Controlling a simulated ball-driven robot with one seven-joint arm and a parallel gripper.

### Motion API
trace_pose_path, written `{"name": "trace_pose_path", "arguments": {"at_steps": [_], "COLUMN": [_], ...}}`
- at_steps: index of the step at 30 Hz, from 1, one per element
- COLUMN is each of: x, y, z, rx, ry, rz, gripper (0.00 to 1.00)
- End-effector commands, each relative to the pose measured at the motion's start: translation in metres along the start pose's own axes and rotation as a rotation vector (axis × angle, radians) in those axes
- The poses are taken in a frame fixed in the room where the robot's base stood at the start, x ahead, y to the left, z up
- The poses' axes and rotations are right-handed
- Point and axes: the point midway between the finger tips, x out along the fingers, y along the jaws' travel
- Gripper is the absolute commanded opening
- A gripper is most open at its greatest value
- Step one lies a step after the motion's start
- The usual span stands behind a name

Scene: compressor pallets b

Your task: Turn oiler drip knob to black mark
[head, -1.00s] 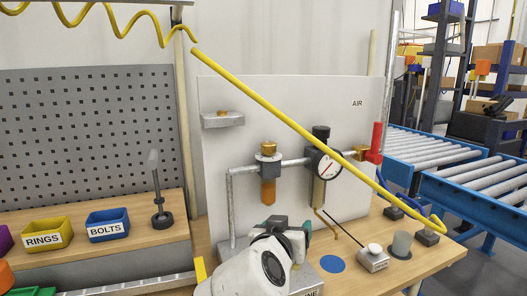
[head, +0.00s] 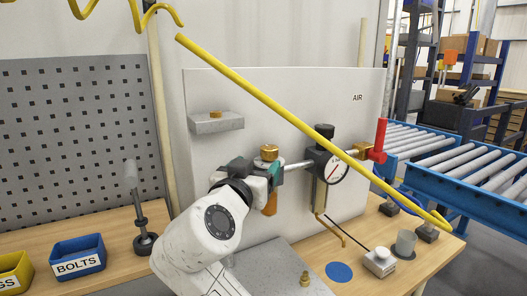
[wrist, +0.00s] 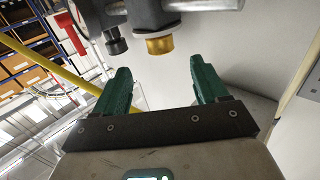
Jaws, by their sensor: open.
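The oiler's brass drip knob (head: 269,153) sits on top of the oiler, above its amber bowl (head: 270,210), on the white panel in the head view. The drip knob also shows in the wrist view (wrist: 160,45), just beyond the fingertips and between their lines. My gripper (head: 268,172) is at the oiler's height and covers part of its body. In the wrist view its green fingers (wrist: 160,78) are spread wide with nothing between them. The black mark cannot be made out in either view.
A gauge (head: 331,169) and black-topped regulator (head: 324,131) sit right of the oiler, then a red handle (head: 380,139). A yellow bar (head: 250,89) slants across in front of the panel. A small grey shelf (head: 216,123) is up left.

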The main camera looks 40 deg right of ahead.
Motion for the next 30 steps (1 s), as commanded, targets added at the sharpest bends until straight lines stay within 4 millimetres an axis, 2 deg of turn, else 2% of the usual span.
{"name": "trace_pose_path", "arguments": {"at_steps": [9, 15, 27, 30], "x": [0.059, 0.082, 0.09, 0.09], "y": [0.001, 0.001, 0.0, 0.0], "z": [-0.002, -0.002, 0.0, 0.0], "rx": [-0.002, -0.001, 0.0, 0.0], "ry": [0.0, 0.001, 0.0, 0.0], "rz": [0.004, 0.001, 0.0, 0.0], "gripper": [0.73, 0.73, 0.73, 0.65]}}
